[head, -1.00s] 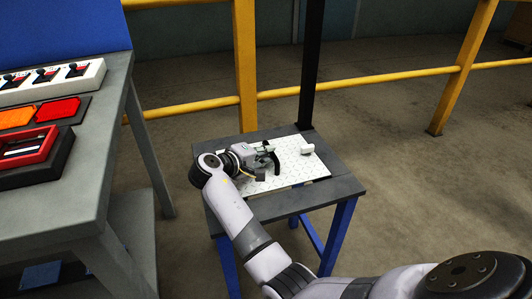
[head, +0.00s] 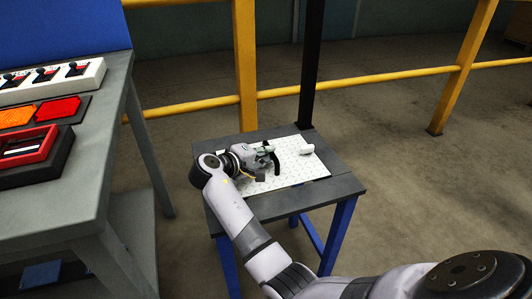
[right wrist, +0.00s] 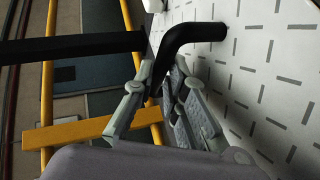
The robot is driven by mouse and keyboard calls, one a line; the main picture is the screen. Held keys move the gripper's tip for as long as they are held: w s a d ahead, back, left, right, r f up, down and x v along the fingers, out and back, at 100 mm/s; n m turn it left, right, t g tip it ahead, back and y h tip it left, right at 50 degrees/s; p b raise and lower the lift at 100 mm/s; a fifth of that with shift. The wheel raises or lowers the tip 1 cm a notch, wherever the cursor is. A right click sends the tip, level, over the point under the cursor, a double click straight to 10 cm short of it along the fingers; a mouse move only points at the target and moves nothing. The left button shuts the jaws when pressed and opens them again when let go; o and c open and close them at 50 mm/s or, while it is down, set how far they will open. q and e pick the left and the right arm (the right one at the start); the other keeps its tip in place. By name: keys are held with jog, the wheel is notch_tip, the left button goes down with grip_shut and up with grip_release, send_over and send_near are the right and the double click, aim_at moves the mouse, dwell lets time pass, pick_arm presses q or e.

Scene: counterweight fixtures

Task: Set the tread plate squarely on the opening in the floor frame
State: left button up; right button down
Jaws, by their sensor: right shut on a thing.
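The tread plate (head: 312,171) is white with a dash pattern and lies on the top of a small dark grey stand (head: 345,184) with blue legs. A black curved handle (head: 277,162) rises from the plate. My right gripper (head: 268,155) is over the plate, shut on this handle. In the right wrist view the handle (right wrist: 190,38) runs from the plate (right wrist: 270,75) to between the fingers of my right gripper (right wrist: 158,88). I cannot make out the opening in the floor frame; the plate and my arm cover much of the stand's top. My left gripper is not in view.
A small white cylinder (head: 306,149) is on the plate's far right part. Yellow railings (head: 390,80) and a black post (head: 312,60) stand just behind the stand. A grey bench (head: 88,180) with switches and coloured lamps is at left. The floor at right is clear.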

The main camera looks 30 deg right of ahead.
jog(key=shift+f, duration=0.2)
dwell(0.6)
jog(key=c, duration=1.7)
grip_release()
jog(key=shift+o, duration=0.8)
jog(key=shift+f, duration=0.15)
jog(key=v, duration=0.7)
jog(key=shift+s+a, duration=0.1)
jog(key=shift+a, duration=0.15)
